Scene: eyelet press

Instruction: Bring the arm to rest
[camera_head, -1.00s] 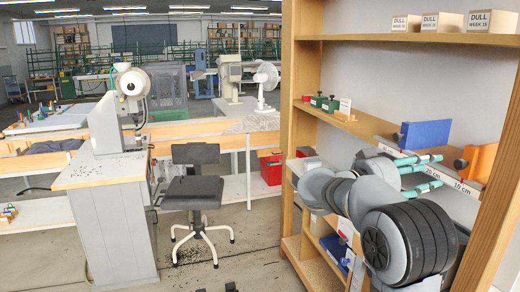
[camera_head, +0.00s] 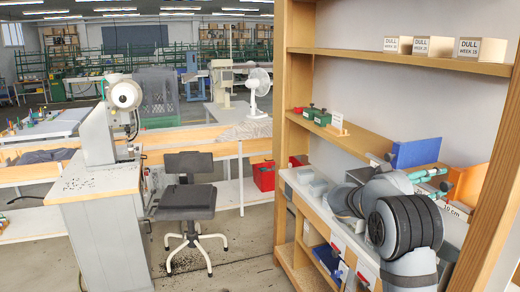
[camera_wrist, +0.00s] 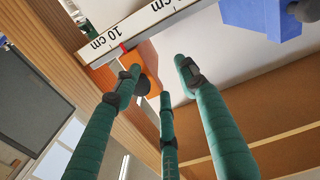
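My gripper (camera_head: 445,179) shows at the right in the head view, in front of the shelf unit, with its green fingers pointing right. My arm is bent up in front of the middle and lower shelves and hides part of them. In the wrist view my gripper (camera_wrist: 160,75) has its green fingers spread apart with nothing between them, so it is open and empty. A shelf edge labelled 10 cm (camera_wrist: 124,36) lies beyond the fingertips, with an orange piece (camera_wrist: 143,66) behind them. I cannot tell the exact gap between fingertips and shelf.
The wooden shelf unit (camera_head: 283,110) stands close around my arm. A blue piece (camera_head: 417,152) and an orange piece (camera_head: 468,184) stand near my gripper. Boxes marked DULL (camera_head: 433,46) sit on the upper shelf. A chair (camera_head: 187,197) and the press (camera_head: 122,100) stand left; floor shows between.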

